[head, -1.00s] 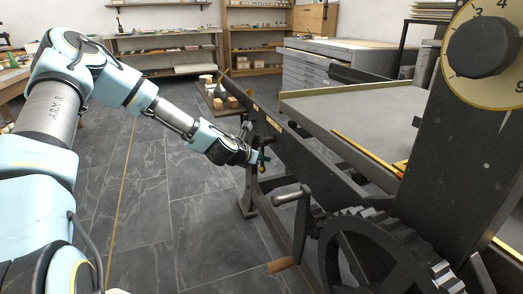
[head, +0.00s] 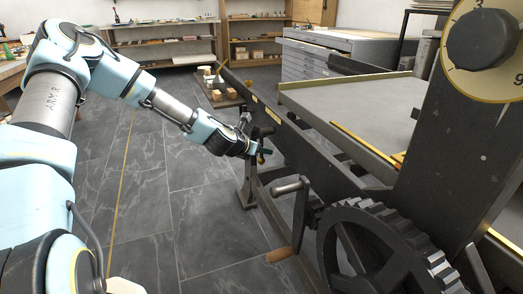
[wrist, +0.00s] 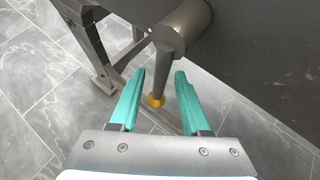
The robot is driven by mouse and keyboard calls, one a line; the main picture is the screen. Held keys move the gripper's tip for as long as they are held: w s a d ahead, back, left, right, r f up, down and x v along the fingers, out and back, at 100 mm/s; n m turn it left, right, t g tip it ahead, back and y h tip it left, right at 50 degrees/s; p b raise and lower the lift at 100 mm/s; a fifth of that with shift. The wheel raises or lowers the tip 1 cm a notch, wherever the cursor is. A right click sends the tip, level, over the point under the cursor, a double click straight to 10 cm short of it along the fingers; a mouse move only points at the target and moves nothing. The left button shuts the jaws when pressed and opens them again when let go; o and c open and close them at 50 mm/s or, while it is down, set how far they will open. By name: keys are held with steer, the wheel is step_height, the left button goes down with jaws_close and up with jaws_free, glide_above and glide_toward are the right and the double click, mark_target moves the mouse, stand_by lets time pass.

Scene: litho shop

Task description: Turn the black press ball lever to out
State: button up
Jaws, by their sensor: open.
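In the wrist view a dark grey lever (wrist: 163,62) hangs from a round hub (wrist: 190,22) on the side of the black press. My gripper (wrist: 159,72) is open, with one teal finger on each side of the lever. Gaps show between the lever and both fingers. In the head view my gripper (head: 262,151) is beside the press's long side rail, and the lever is too small and covered there to tell clearly.
The black press (head: 330,165) fills the right, with a toothed wheel (head: 365,215) and a wooden-handled crank (head: 279,254) nearer me. A dial (head: 485,40) is at top right. A low board with wooden blocks (head: 216,95) lies beyond. The tiled floor at left is clear.

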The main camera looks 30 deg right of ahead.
steer(key=p+v, duration=0.1)
steer(key=v, duration=0.9)
steer(key=shift+s+a+r, duration=0.15)
steer(key=shift+a+r, duration=0.05)
steer(key=shift+a, duration=0.1)
